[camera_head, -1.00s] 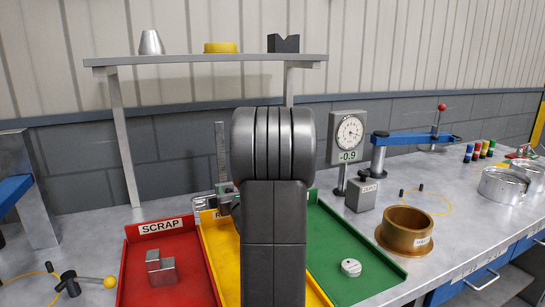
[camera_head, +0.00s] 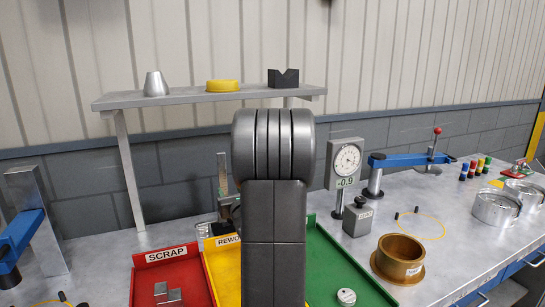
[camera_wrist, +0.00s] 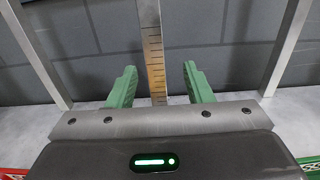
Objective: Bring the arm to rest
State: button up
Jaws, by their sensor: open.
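My gripper (camera_wrist: 157,88) shows in the wrist view with its two green fingers spread apart and nothing between them. Behind the gap stands an upright steel scale (camera_wrist: 152,50) with graduation marks, against the grey wall. In the head view my dark arm stands upright in the middle and hides my gripper. The scale also shows there (camera_head: 223,172), just left of my arm.
Red SCRAP tray (camera_head: 190,262), yellow rework tray (camera_head: 222,262) and green tray (camera_head: 325,265) lie around my arm. A shelf (camera_head: 210,96) stands behind. A dial gauge (camera_head: 346,160), brass flanged ring (camera_head: 399,258) and blue clamp arm (camera_head: 405,160) are right.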

jog(key=r+v, duration=0.2)
jog(key=v, duration=0.9)
jog(key=shift+s+d+r, duration=0.15)
jog(key=shift+s+r, duration=0.2)
jog(key=shift+s, duration=0.05)
